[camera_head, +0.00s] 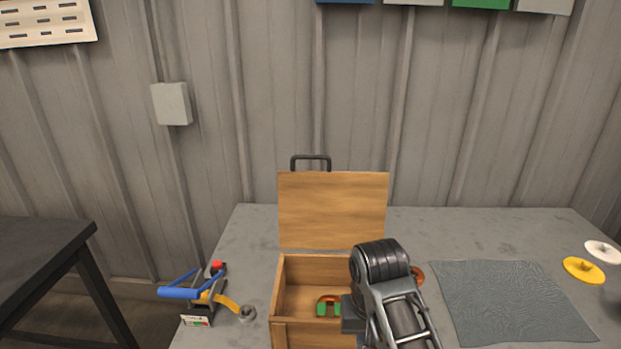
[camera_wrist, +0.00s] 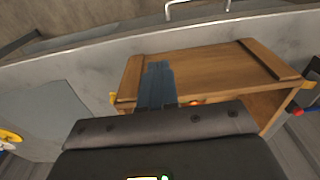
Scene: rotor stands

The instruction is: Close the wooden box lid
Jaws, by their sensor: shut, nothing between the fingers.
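The wooden box (camera_head: 299,336) stands on the grey table with its lid (camera_head: 333,210) open, raised nearly upright at the back. A dark handle (camera_head: 311,158) shows above the lid. Inside the box lies a green and copper-coloured item (camera_head: 328,305). My arm covers the box's right part in the head view and hides my fingertips there. In the wrist view, my gripper (camera_wrist: 157,72) is shut and empty, in front of a wooden face of the box (camera_wrist: 205,72) with end battens. I cannot tell whether it touches the box.
The table behind the mat is clear.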

